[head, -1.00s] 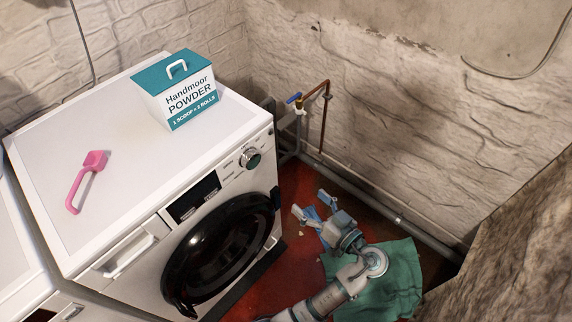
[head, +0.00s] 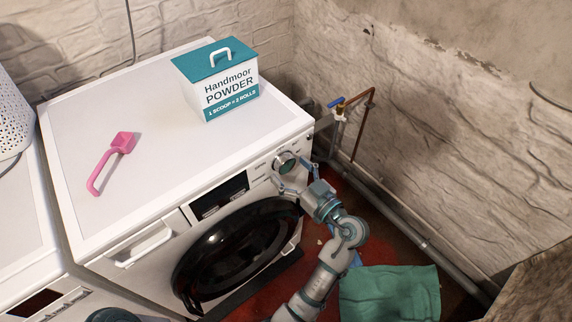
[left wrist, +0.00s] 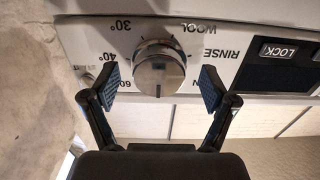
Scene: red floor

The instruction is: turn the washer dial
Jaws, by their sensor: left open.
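The washer dial (head: 286,160) is a round silver knob on the washer's (head: 130,223) front panel, near its right corner. In the left wrist view the dial (left wrist: 158,68) fills the upper middle, with its labels upside down and a dark mark at its lower edge. My left gripper (head: 295,173) is open in front of the dial. In the wrist view the fingers of the left gripper (left wrist: 160,87) stand one on each side of the dial, with visible gaps. Whether the tips reach as deep as the dial is hard to tell. My right gripper is not in view.
A teal-lidded powder box (head: 222,82) and a pink scoop (head: 112,160) are on the washer top. The black round door (head: 232,253) is below the panel. Pipes with a blue valve (head: 337,103) run along the right wall. A green cloth (head: 390,296) lies on the red floor.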

